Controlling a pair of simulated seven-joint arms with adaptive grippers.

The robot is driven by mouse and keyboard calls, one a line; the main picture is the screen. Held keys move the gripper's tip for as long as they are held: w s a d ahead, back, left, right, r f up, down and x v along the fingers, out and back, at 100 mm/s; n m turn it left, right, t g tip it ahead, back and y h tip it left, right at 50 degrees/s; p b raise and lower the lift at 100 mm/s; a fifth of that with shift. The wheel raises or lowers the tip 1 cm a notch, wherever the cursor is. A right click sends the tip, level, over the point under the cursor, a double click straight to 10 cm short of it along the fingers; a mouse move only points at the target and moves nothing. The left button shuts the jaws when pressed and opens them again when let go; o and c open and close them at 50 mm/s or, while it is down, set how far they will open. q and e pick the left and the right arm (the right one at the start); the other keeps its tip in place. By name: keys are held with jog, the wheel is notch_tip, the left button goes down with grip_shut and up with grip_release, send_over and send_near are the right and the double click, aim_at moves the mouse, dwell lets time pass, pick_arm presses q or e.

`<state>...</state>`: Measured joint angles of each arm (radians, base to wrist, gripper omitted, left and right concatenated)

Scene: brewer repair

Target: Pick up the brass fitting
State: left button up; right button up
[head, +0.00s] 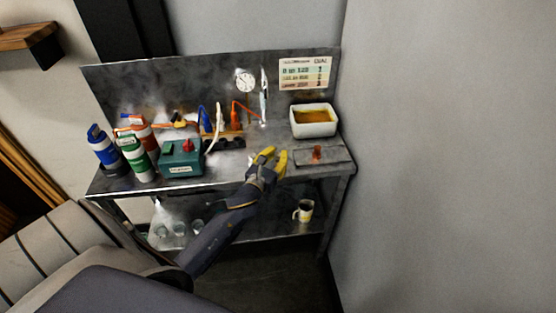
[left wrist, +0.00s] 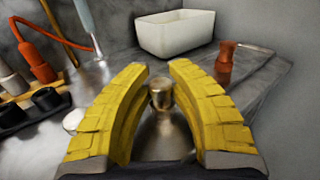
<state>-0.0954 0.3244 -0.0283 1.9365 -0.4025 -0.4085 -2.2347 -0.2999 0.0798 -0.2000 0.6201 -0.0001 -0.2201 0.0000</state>
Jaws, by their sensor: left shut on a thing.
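The brass fitting (left wrist: 161,93) is a small, shiny, roughly cylindrical piece seen in the left wrist view, between the tips of two yellow fingers. My left gripper (left wrist: 160,82) is shut on it. In the head view my left gripper (head: 269,158) is over the front part of the metal bench, right of the green box. The fitting cannot be made out in the head view. Whether it touches the bench is hard to tell. My right gripper is not in view.
A rack (head: 223,140) holds tools behind. A mug (head: 303,210) stands on the lower shelf. A grey wall is at the right.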

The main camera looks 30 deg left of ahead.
aim_at(278, 154)
pick_arm(q)
grip_shut()
notch_tip(278, 154, up, 20)
dwell(0.7)
jog(key=shift+r, duration=0.15)
dwell(0.6)
